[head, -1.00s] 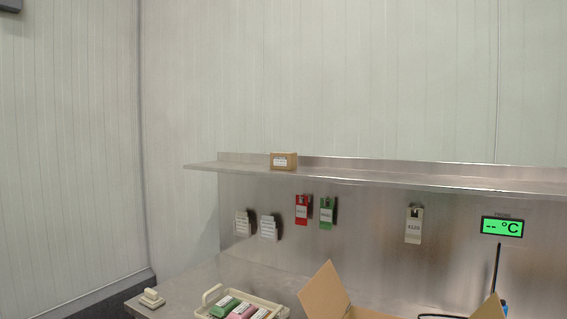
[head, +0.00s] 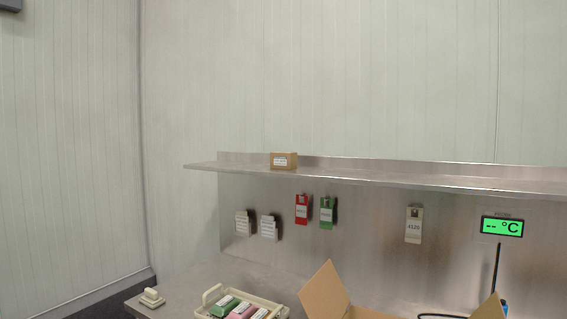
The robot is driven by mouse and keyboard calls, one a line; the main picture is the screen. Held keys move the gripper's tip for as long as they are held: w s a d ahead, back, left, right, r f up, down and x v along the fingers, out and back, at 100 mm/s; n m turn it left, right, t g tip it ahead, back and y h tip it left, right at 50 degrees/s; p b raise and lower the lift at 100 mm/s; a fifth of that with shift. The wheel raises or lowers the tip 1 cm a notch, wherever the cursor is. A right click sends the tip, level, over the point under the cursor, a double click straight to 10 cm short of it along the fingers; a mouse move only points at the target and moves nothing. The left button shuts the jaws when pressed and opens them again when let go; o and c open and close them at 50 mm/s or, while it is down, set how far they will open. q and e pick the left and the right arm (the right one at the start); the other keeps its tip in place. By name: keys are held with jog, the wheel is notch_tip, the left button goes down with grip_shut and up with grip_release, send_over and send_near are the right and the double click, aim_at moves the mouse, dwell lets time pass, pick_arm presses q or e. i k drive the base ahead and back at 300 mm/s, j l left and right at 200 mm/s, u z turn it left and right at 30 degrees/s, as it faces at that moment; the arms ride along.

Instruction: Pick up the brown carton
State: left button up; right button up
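A small brown carton (head: 284,160) with a white label on its front sits upright on the steel shelf (head: 400,178), left of the shelf's middle. A larger open brown cardboard box (head: 324,292) with raised flaps stands on the steel bench at the bottom edge; its lower part is cut off by the frame. Neither of my grippers is in the head view, so I cannot see how they stand.
A cream tray (head: 210,296) with green and pink packs sits on the bench (head: 190,283). A pale block (head: 151,298) lies at its left corner. Red (head: 301,209) and green (head: 326,212) tags hang below the shelf. A green-lit display (head: 502,226) is at right.

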aim_at(285, 161)
jog(key=i+j+z, duration=0.35)
jog(key=i+j, duration=0.3)
jog(key=i, duration=0.15)
